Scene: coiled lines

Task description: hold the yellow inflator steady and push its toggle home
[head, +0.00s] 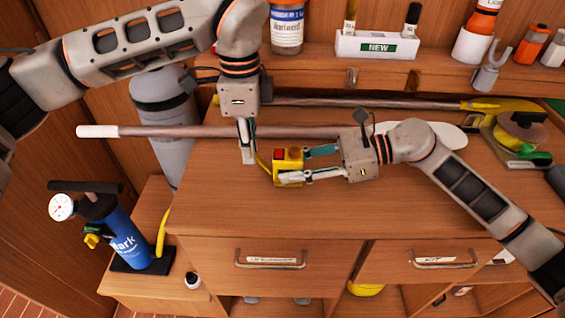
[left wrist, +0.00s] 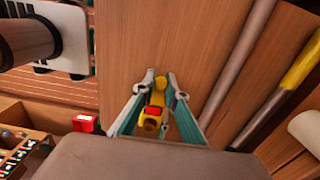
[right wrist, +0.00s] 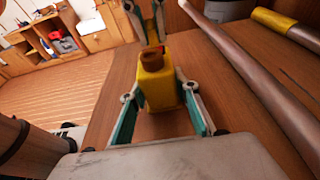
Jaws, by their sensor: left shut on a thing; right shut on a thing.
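The yellow inflator (head: 291,165) is a small boxy body over the wooden counter, with a red square part (head: 279,154) on it. A brown knob (right wrist: 152,58) shows at one end in the right wrist view; I cannot tell which part is the toggle. My right gripper (head: 295,165) is shut on the inflator's body from the right, one finger on each side. My left gripper (head: 249,153) points down at the inflator's left; in the left wrist view its fingertips (left wrist: 160,80) close around a narrow yellow part. Its exact contact is partly hidden.
A pole with a white end (head: 97,131) lies behind the grippers along the counter (head: 225,205). A blue pump with a gauge (head: 122,235) stands lower left. A grey cylinder (head: 160,110) is behind my left arm. A reel (head: 520,130) lies right. The counter's front is clear.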

